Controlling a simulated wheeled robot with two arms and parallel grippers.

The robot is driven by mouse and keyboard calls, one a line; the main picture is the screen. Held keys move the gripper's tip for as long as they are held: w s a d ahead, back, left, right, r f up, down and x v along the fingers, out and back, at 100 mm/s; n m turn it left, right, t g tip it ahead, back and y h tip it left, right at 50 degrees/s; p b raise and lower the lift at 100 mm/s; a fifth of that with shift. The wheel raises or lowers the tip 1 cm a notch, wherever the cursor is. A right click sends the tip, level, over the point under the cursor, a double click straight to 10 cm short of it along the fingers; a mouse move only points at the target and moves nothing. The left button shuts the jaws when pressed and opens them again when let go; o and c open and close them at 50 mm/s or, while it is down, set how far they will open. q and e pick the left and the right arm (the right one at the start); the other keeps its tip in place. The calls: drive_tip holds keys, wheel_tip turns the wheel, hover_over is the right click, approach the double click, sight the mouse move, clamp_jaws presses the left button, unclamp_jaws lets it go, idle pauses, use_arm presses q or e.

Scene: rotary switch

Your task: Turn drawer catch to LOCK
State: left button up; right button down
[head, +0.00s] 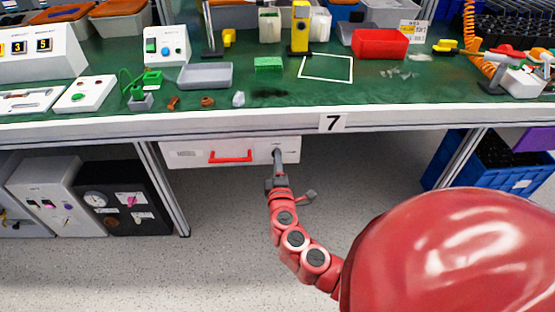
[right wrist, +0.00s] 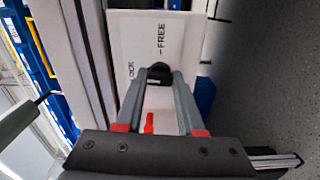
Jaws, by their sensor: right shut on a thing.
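The white drawer (head: 190,154) with a red handle (head: 231,157) hangs under the front of the workbench and looks shut. My right gripper (head: 277,154) reaches up to the right part of the drawer front. In the right wrist view, its fingers (right wrist: 159,80) are shut on the black drawer catch (right wrist: 158,70). The word FREE (right wrist: 162,40) shows beyond the catch. LOCK (right wrist: 131,70) is printed to the left, partly hidden by a finger. Which mark the catch points to cannot be told. My left gripper is out of view.
A bench leg (head: 165,190) stands left of the drawer. Blue crates (head: 495,165) are at the right. The floor below the drawer is open.

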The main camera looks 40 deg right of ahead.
drive_tip(key=shift+n, duration=0.4)
drive_tip(key=c, duration=0.5)
unclamp_jaws()
drive_tip(key=shift+p+v, duration=0.9)
drive_tip(key=shift+v, duration=7.8)
drive_tip(key=shift+f, duration=0.1)
